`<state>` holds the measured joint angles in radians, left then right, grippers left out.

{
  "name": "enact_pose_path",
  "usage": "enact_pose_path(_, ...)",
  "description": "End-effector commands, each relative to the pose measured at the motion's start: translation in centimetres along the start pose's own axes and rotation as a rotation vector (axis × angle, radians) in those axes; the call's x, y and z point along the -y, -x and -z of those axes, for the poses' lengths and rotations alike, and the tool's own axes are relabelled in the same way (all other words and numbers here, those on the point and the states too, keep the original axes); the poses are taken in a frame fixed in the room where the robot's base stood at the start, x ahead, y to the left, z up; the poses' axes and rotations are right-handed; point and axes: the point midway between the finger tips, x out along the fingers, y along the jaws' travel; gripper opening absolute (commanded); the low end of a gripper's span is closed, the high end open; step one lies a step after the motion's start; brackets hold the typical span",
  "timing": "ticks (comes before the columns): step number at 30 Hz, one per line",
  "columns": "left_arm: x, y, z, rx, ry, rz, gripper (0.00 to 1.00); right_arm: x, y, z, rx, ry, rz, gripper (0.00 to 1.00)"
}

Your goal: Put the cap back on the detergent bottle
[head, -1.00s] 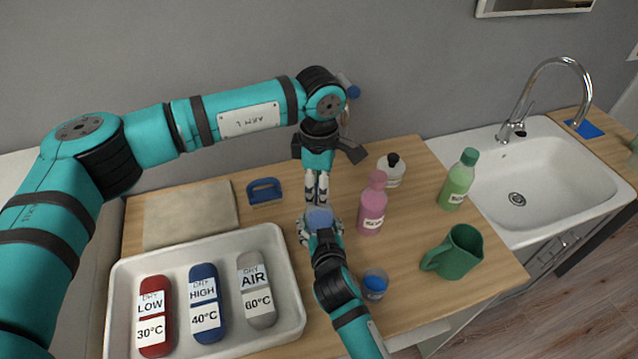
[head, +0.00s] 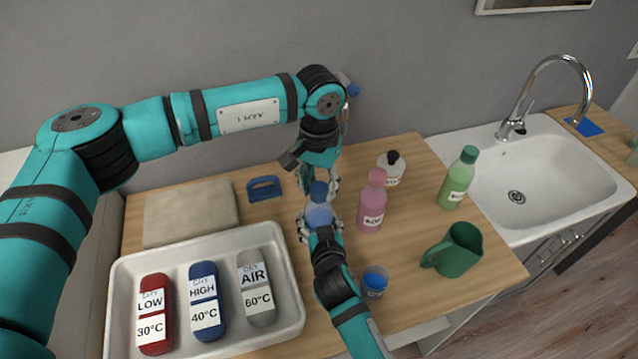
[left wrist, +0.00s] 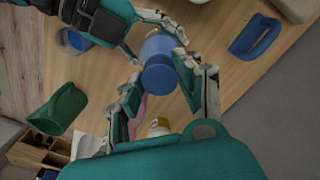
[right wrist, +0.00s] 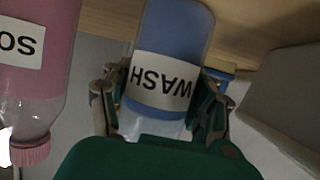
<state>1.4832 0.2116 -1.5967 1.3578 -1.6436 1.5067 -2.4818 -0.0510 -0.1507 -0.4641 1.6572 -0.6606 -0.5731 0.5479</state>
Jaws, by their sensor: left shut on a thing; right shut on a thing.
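The detergent bottle (head: 319,215) is light blue, upright, and labelled WASH in the right wrist view (right wrist: 172,35). My right gripper (head: 320,224) is shut around it from the front. The blue cap (head: 318,190) is at the bottle's mouth. My left gripper (head: 319,184) comes from above and is shut on the cap, with a finger on each side. The left wrist view shows the ribbed cap (left wrist: 160,76) in line with the bottle (left wrist: 157,45). I cannot tell whether the thread is engaged.
A pink bottle (head: 371,208), a white bottle with a black cap (head: 391,172), a blue cup (head: 375,283), a green jug (head: 458,252) and a green bottle (head: 456,182) stand to the right. A tray (head: 290,290), folded cloth (head: 190,212) and blue brush (head: 265,188) lie left.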

Motion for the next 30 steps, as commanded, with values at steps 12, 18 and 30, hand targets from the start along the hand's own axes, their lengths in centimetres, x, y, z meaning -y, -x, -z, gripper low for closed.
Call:
enact_pose_path(12, 0.07, 0.04, 0.07, -0.001, -0.448, 0.002, 0.22, -0.04, 0.00, -0.03, 0.001, 0.000, -0.001, 0.00)
enact_pose_path(18, 0.09, 0.04, 0.07, -0.001, -0.445, 0.002, 0.22, -0.04, 0.00, -0.04, 0.001, 0.000, -0.001, 0.00)
enact_pose_path(30, 0.03, 0.00, 0.03, 0.000, -0.444, 0.001, 0.58, -0.03, 0.00, -0.04, 0.001, 0.000, -0.001, 0.00)
